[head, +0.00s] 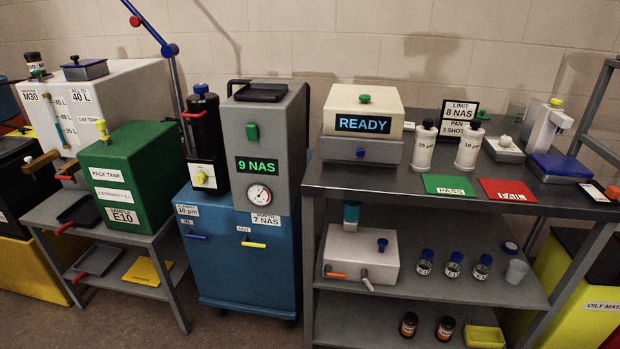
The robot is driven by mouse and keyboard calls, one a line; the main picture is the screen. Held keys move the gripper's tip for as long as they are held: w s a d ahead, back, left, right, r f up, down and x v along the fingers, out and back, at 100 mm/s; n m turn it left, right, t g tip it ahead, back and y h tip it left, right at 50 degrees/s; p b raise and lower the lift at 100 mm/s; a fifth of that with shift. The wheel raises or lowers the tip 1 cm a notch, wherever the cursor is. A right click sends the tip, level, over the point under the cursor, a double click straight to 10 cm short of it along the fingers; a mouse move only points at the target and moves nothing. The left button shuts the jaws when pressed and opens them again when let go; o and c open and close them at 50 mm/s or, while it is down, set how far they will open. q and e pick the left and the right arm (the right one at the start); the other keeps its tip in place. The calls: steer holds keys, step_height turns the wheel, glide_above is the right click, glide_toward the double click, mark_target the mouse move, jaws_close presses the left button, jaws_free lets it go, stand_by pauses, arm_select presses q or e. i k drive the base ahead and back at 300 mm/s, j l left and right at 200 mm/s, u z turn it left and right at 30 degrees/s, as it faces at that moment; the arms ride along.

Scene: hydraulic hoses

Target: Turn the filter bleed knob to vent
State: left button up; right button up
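A black filter housing (207,130) stands upright on the left part of the blue cart (245,262). A small blue knob (201,89) sits on its top. A yellow knob (200,178) sits on a white plate low on the housing's front. I cannot tell from the picture which of the two is the bleed knob, and no vent marking is readable. The knobs' turn positions are too small to read. Neither of my grippers is in view.
The grey unit (268,150) reading 9 NAS stands close to the housing's right. The green pack tank (130,175) is to the left. A red and blue jointed arm (168,50) rises behind. Floor shows between the left table and the cart.

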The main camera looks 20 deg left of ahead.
mark_target(200, 177)
steer(key=u, duration=1.45)
